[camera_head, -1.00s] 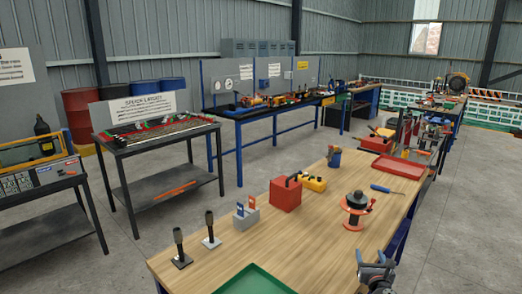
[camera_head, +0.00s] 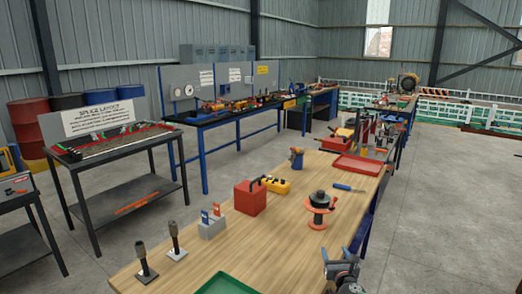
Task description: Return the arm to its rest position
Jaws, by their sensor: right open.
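My right gripper (camera_head: 341,268) shows at the bottom edge of the head view, right of centre, by the near right edge of the wooden workbench (camera_head: 270,236). Its jaws are open and I see nothing held in them. Most of the right arm is out of frame. My left gripper and left arm are not in view.
On the bench are a green tray (camera_head: 229,285), two dark upright tools (camera_head: 143,262), a grey block (camera_head: 212,228), a red box (camera_head: 250,198), an orange spool (camera_head: 318,216) and a red tray (camera_head: 358,164). The floor to the right (camera_head: 450,220) is clear.

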